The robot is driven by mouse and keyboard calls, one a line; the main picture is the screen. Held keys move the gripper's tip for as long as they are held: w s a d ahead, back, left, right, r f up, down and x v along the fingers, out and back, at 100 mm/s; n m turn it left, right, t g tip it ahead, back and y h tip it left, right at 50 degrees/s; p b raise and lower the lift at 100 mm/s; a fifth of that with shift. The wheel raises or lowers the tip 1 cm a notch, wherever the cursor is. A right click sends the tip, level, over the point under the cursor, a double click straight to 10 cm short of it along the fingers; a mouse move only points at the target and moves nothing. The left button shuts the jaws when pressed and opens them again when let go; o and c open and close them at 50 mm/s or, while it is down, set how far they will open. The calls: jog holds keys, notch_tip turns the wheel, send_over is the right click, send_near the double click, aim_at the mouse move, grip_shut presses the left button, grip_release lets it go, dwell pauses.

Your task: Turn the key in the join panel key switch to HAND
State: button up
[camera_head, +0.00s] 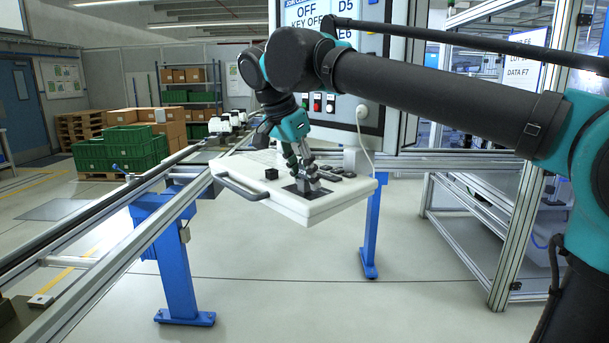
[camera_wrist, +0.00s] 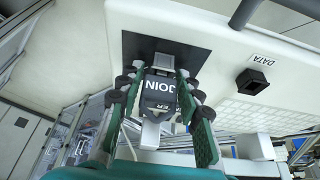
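The grey-and-black key (camera_wrist: 160,92), its head lettered JOIN, stands at a dark square plate (camera_wrist: 150,50) on the white control panel (camera_wrist: 215,75). My gripper (camera_wrist: 160,78) has one green finger along each side of the key head, and both fingertips appear to press on it. In the head view my gripper (camera_head: 308,178) reaches down to the panel (camera_head: 300,208) from above, over the same dark plate. The fingers and the key hide the switch face and any position marks. The screen (camera_head: 312,14) behind reads OFF and KEY OFF.
A white cable (camera_head: 364,135) hangs behind. Conveyor rails (camera_head: 110,205) lie left. Green crates (camera_head: 120,150) stand farther back.

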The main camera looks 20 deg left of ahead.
jog(key=c, duration=0.6)
jog(key=n+y, duration=0.1)
jog(key=n, duration=0.2)
jog(key=shift+d+n+t, duration=0.1)
jog(key=shift+n+t, duration=0.2)
jog(key=shift+c, duration=0.2)
jog(key=n+y, duration=0.2)
jog(key=n, duration=0.2)
jog(key=shift+n, duration=0.3)
jog(key=o, duration=1.2)
jog(key=shift+o, duration=0.5)
jog(key=o, duration=0.4)
